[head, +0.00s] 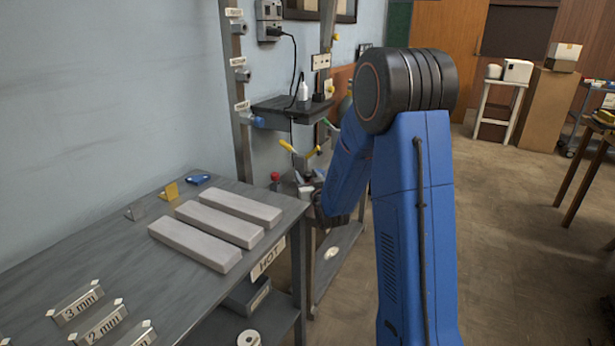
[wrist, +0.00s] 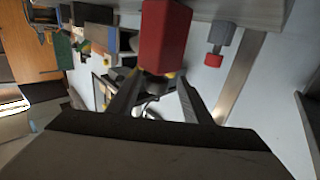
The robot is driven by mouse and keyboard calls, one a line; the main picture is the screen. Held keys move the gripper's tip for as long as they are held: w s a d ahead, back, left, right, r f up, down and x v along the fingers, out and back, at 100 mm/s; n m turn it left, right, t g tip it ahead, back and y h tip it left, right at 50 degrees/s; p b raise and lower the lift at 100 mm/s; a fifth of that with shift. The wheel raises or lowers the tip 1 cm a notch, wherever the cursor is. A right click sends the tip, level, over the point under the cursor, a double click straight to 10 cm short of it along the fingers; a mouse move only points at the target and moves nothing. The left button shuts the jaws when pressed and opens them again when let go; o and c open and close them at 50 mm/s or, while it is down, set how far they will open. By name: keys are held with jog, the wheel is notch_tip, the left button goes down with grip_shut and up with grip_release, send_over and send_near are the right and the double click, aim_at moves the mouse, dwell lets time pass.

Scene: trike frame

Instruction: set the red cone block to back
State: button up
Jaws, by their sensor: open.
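A large red block (wrist: 165,38) hangs down from the top edge of the wrist view, close to my fingertips. I cannot tell whether it is the cone block or whether the fingers touch it. A smaller red-ended piece with a grey body (wrist: 218,38) is to its right; a red-topped piece (head: 275,178) also shows beyond the bench in the head view. My gripper (wrist: 155,88) is open, with its two dark fingers apart. In the head view, my blue arm reaches down past the bench end, and the fingertips are hard to make out.
The grey bench (head: 95,245) carries three pale bars (head: 215,223), small clips and labelled blocks. A metal post (head: 239,125) with labelled pegs stands behind it. A small dark shelf (head: 290,110) is beside the post. Open floor (head: 510,240) lies to the right.

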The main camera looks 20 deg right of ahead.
notch_tip(320, 180, up, 10)
dwell(0.8)
jog(key=shift+s, duration=0.1)
dwell(0.3)
jog(key=s+a+f+g, duration=0.2)
jog(key=s+a+g, duration=0.1)
jog(key=s, duration=1.4)
jog(key=s+a+f+n+g+y, duration=0.1)
jog(key=s+a+g, duration=0.3)
jog(key=s, duration=1.3)
jog(key=s+a+f+g+y, duration=0.1)
jog(key=s+a+f+g, duration=0.2)
jog(key=s, duration=1.4)
jog(key=a+g, duration=0.1)
jog(key=g, duration=0.2)
jog(key=shift+a, duration=0.2)
jog(key=shift+o, duration=0.5)
jog(key=shift+f, duration=0.1)
